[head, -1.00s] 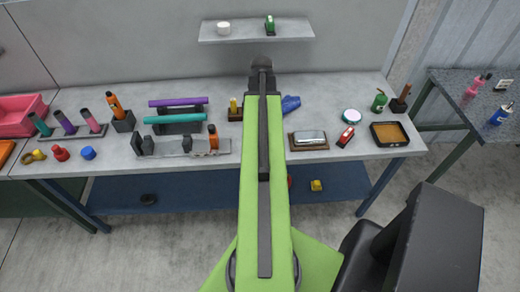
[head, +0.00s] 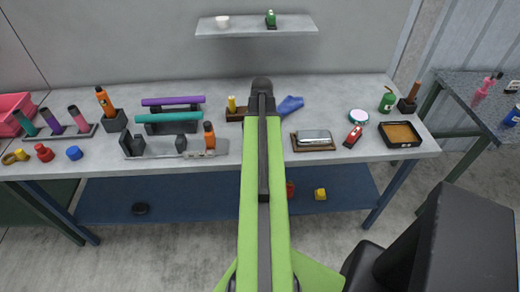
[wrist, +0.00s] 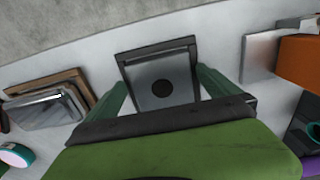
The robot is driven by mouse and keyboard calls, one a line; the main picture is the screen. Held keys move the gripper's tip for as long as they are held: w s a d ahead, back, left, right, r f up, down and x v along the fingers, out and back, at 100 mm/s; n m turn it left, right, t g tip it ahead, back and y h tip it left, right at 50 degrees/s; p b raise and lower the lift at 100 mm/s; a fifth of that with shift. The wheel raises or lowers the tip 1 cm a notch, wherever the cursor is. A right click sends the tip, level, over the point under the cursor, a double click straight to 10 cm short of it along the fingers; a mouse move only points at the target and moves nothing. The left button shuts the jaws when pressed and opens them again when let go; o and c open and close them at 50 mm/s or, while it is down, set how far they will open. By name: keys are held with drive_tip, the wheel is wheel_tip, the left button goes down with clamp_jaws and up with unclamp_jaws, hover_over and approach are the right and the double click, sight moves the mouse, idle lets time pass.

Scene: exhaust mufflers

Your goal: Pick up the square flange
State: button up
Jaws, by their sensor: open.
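The square flange (wrist: 147,82) shows in the wrist view as a grey square plate with a dark round hole, set against a dark, raised-edged square piece. My gripper (wrist: 162,87) is open, with one green finger near each side of the plate's lower part. Nothing is held between the fingers. I cannot tell whether they touch the plate or how far above it they are. In the head view my green arm covers the middle of the bench, and the flange and fingertips are hidden behind it.
A wall shelf (head: 245,29) hangs above.

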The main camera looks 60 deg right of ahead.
drive_tip(key=shift+r, duration=0.1)
drive_tip(key=shift+c, duration=0.4)
drive_tip(key=c, duration=1.9)
